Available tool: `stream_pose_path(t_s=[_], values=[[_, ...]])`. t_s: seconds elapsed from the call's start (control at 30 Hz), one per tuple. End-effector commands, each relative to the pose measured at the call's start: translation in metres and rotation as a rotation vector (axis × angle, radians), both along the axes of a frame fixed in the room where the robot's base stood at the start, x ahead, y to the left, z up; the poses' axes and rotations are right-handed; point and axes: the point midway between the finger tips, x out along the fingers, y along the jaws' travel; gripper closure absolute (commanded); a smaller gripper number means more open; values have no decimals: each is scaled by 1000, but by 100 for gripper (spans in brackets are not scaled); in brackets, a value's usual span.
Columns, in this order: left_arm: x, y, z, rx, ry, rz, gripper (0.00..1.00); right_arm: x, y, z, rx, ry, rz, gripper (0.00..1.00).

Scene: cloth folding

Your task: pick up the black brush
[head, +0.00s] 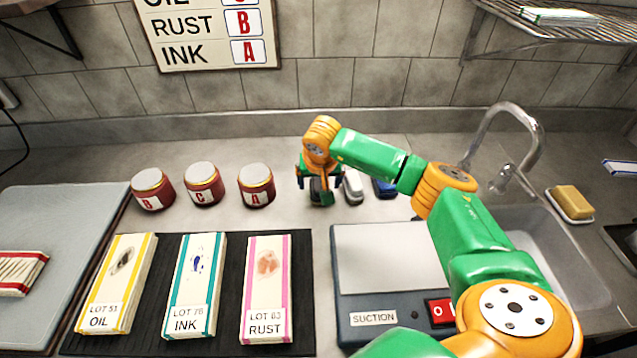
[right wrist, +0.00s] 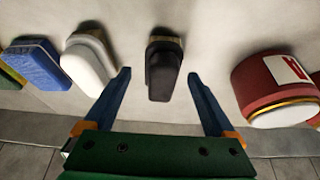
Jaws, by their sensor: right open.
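The black brush (right wrist: 163,72) lies on the steel counter, centred between the fingertips of my right gripper (right wrist: 158,78) in the right wrist view. The two blue fingers are spread wide, with a gap on each side of the brush. In the head view my right gripper (head: 320,190) points down over the brush, whose dark body (head: 318,189) is partly hidden by the gripper. I cannot tell the exact height of the fingers above the counter. My left gripper is not in view.
A white brush (right wrist: 88,62) and a blue brush (right wrist: 40,68) lie beside the black one. The jar labelled A (head: 256,186) stands on its other side. The suction board (head: 345,290), black mat (head: 215,345) with cloths, and sink (head: 590,285) are nearer me.

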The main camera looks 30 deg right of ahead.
Motion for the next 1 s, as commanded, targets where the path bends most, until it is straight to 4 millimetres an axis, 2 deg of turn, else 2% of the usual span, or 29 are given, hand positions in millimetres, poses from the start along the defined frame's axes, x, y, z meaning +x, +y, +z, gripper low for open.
stream_pose_path(t_s=[0.2, 0.53, 0.83, 0.93, 1.0], values=[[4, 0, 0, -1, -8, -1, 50, 1, -1, -3, -1, -1, 0, 10], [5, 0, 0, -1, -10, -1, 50, 1, -1, -2, -1, -1, 0, 99], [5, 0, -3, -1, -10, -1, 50, 1, -1, 1, 0, -3, -1, 100], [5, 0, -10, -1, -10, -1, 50, 2, -1, 10, 0, -7, 0, 100], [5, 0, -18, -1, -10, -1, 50, 2, -1, 24, -1, -9, -2, 100]])
